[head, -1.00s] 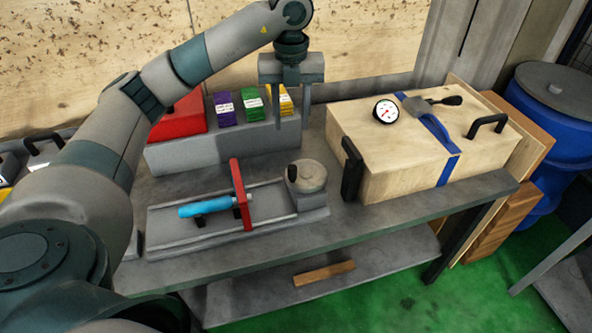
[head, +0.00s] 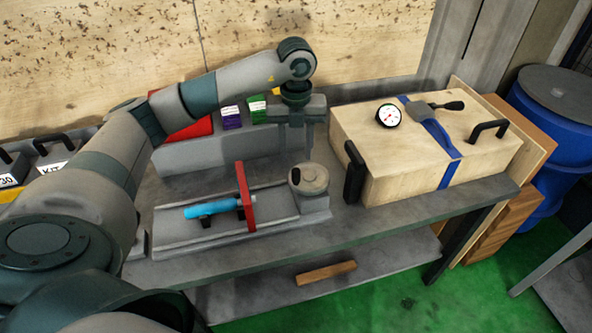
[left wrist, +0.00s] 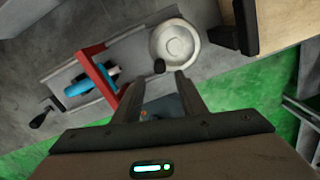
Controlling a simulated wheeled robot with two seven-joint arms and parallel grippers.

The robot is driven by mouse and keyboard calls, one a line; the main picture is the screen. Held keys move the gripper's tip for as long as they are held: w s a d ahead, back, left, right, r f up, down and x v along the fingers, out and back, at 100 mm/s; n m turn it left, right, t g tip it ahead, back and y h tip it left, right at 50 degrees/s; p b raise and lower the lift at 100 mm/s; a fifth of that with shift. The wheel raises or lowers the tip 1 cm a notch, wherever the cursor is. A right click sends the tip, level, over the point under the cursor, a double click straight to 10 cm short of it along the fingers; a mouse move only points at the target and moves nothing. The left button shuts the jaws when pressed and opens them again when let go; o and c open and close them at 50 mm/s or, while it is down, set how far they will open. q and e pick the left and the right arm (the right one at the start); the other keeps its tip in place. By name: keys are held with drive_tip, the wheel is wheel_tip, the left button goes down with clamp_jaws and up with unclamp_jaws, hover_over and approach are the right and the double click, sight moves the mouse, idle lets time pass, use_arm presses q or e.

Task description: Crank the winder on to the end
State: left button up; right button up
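The grinder (head: 170,240) is a long grey bed on the bench, with a blue cylinder (head: 212,207) lying along it and a red upright frame (head: 245,196) across it. At its right end is a round grey wheel (head: 313,178) with a small black knob at its edge, the likely winder. In the left wrist view the wheel (left wrist: 177,42) and knob (left wrist: 159,66) lie just beyond my fingertips. My left gripper (head: 296,148) is open and empty, fingers pointing down, above and behind the wheel, apparently not touching it. My right gripper is in neither view.
A wooden box (head: 400,180) with black handles, a dial gauge and a blue strap stands close right of the wheel. A grey block (head: 190,158) with coloured packs is behind the grinder. A black-handled crank (left wrist: 40,119) shows at the bed's other end.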

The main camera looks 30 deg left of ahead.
sight(296, 170)
use_arm(q)
wheel_tip(296, 170, down, 9)
drive_tip(key=p, duration=0.3)
drive_tip(key=shift+f, duration=0.15)
drive_tip(key=shift+c, duration=0.3)
clamp_jaws()
